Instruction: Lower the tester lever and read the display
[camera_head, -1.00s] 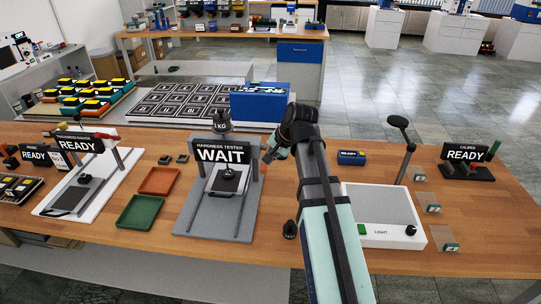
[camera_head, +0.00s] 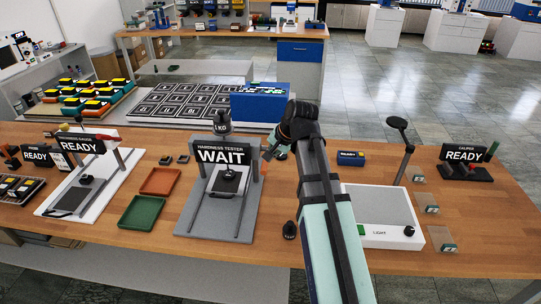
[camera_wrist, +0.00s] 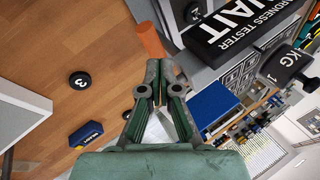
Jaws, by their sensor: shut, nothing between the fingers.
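The hardness tester (camera_head: 205,218) stands mid-bench, grey, with a display (camera_head: 223,155) that reads WAIT. My gripper (camera_wrist: 160,72) is shut and empty. In the head view my gripper (camera_head: 272,152) is at the tester's right side, partly hidden by my arm.
A 1 KG weight (camera_head: 222,124) sits above the tester. Orange (camera_head: 160,181) and green (camera_head: 141,213) trays lie to its left. A light box (camera_head: 385,208) and a blue box (camera_head: 351,158) are to the right. A black numbered knob (camera_wrist: 79,81) stands nearby.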

